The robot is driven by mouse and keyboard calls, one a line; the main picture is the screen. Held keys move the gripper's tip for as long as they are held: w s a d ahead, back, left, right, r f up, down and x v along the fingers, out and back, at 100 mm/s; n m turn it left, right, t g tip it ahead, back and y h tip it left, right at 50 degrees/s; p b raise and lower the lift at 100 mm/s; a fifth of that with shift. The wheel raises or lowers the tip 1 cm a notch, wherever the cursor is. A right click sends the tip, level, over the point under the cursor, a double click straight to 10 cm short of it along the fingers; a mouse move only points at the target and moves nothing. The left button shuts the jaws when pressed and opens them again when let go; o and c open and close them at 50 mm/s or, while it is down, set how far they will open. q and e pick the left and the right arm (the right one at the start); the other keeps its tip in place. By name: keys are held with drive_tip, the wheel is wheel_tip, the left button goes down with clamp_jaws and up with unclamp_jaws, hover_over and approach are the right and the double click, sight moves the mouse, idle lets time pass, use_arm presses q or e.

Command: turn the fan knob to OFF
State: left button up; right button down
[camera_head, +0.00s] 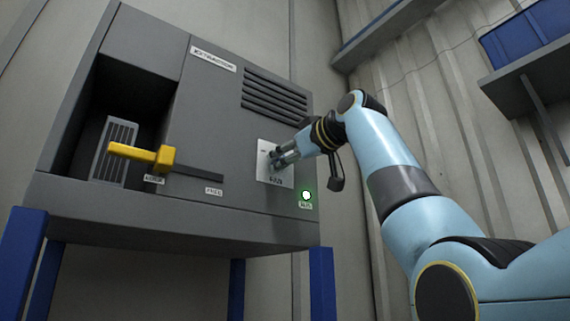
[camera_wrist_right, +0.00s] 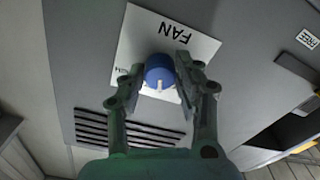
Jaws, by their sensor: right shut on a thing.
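The fan knob (camera_wrist_right: 160,72) is blue and round with a white pointer mark, on a white plate (camera_wrist_right: 134,38) lettered FAN. In the wrist view the plate appears upside down and the pointer is at the knob's lower edge, away from the FAN lettering. My right gripper (camera_wrist_right: 161,76) is shut on the knob, one finger on each side. In the head view my right gripper (camera_head: 276,160) reaches the white plate (camera_head: 263,150) from the right and hides the knob. The right finger covers part of the plate, so an OFF mark is not readable. My left gripper is not in view.
The grey extractor cabinet (camera_head: 215,120) stands on blue legs (camera_head: 321,285). A yellow handle (camera_head: 140,155) sticks out left of the plate. A green lamp (camera_head: 306,195) glows below right. A shelf with a blue bin (camera_head: 530,38) is at the upper right.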

drive_tip(key=shift+n+b, duration=1.2)
drive_tip(key=shift+n, duration=2.7)
drive_tip(key=c, duration=0.9)
unclamp_jaws()
drive_tip(key=shift+c, duration=0.2)
drive_tip(key=v, duration=1.2)
